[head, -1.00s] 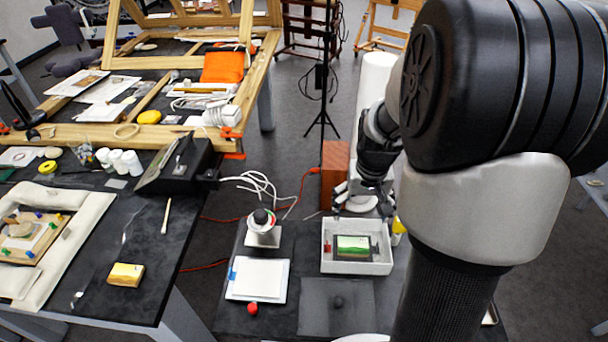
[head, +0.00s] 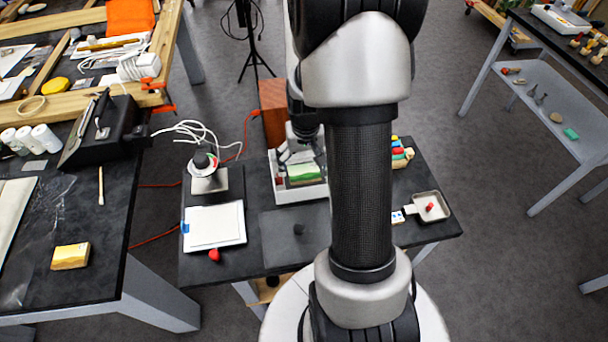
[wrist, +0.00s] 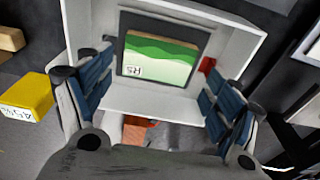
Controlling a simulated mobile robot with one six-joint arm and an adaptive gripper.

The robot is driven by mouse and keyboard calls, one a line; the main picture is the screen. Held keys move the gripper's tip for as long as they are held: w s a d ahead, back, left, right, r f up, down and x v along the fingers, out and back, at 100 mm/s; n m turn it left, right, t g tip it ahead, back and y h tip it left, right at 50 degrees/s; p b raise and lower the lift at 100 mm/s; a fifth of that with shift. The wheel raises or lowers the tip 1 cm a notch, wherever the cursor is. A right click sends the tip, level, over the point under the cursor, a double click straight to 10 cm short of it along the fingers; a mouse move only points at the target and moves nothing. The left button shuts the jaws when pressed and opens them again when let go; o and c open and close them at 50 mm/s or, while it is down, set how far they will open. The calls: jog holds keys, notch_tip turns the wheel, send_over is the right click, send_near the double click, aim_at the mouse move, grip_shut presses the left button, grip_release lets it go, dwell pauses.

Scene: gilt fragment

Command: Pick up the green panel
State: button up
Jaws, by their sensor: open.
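The green panel (wrist: 160,62) is a small rectangle with green hill bands, a tan strip along one edge, a dark border and a white label. It lies in a white tray (wrist: 240,28). In the head view the panel (head: 303,173) shows in the tray (head: 300,195), partly covered by my gripper. My gripper (wrist: 155,92) is open, with blue-padded fingers on either side of the panel in the wrist view. Nothing is between the fingertips that I can see as held. The gap between fingers and panel is hard to judge.
A small red object (wrist: 207,65) is in the tray beside the panel. A yellow labelled block (wrist: 25,97) lies outside the tray. A white sheet (head: 214,226), a button box (head: 206,178) and a small metal tray (head: 430,207) share the table. My arm hides part of it.

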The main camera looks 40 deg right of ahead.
aim_at(304, 172)
jog(key=f, duration=0.1)
jog(key=f+b, duration=0.1)
jog(key=f, duration=0.2)
jog(key=shift+w+d, duration=0.25)
jog(key=shift+r, duration=0.1)
jog(key=shift+c, duration=0.3)
jog(key=c, duration=0.8)
jog(key=shift+o, duration=0.2)
jog(key=shift+r, duration=0.1)
